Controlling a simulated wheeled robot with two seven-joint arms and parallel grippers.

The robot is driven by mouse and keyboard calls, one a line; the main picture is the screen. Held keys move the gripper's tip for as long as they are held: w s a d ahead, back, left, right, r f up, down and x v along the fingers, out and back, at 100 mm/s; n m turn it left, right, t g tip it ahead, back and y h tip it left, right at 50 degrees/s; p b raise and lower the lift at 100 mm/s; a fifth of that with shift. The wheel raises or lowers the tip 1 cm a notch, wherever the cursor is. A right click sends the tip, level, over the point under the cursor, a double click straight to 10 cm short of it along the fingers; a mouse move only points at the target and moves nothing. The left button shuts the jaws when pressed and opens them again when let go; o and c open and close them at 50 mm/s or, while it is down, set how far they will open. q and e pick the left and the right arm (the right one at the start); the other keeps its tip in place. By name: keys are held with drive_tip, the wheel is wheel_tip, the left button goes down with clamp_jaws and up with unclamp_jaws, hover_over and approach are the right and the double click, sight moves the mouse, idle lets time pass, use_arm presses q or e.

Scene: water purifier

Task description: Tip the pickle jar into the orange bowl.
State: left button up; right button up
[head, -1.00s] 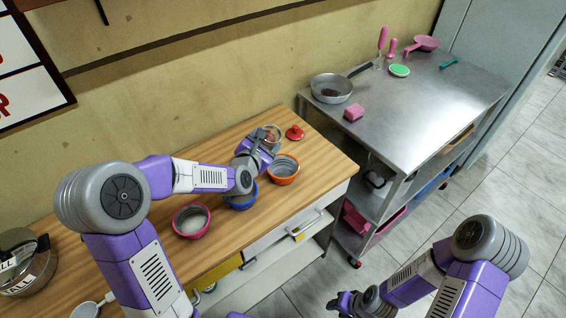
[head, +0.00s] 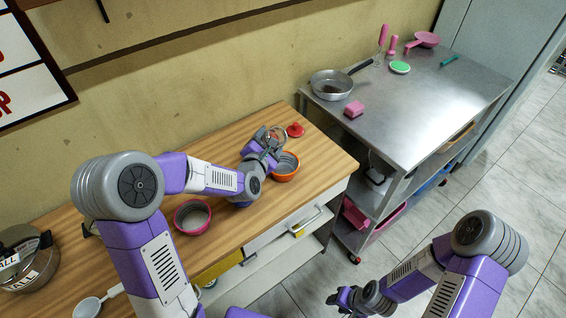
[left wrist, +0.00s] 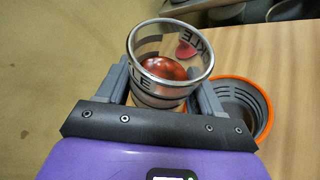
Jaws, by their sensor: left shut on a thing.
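The pickle jar (left wrist: 150,92) is clear glass with black lettering and a metal rim, with red contents at its bottom. It stands close to upright between the fingers of my left gripper (left wrist: 165,95), which is shut on it. In the head view the jar (head: 279,133) is partly hidden by my left gripper (head: 268,140). The orange bowl (head: 286,176) is on the wooden counter, just in front of the gripper and jar. It also shows to the right of the jar in the left wrist view (left wrist: 262,92). My right gripper (head: 345,298) is low over the floor, away from the counter, its fingers too small to read.
A red lid (head: 295,130) lies behind the jar. A pink bowl (head: 192,218) stands left of my left forearm, and a blue bowl (head: 241,205) is mostly hidden under it. A metal table (head: 430,105) with a pan (head: 331,84) stands to the right.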

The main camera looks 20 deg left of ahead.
use_arm(q)
drive_tip(key=shift+d+f+m, duration=0.15)
drive_tip(key=shift+f+m, duration=0.35)
idle(1.3)
drive_tip(key=shift+r+m+t+y+p, duration=0.6)
drive_tip(key=shift+r+m+t+p, duration=0.3)
drive_tip(key=shift+m, duration=0.5)
idle(3.6)
drive_tip(key=shift+f+m, duration=0.15)
drive_tip(key=shift+m, duration=0.15)
idle(0.9)
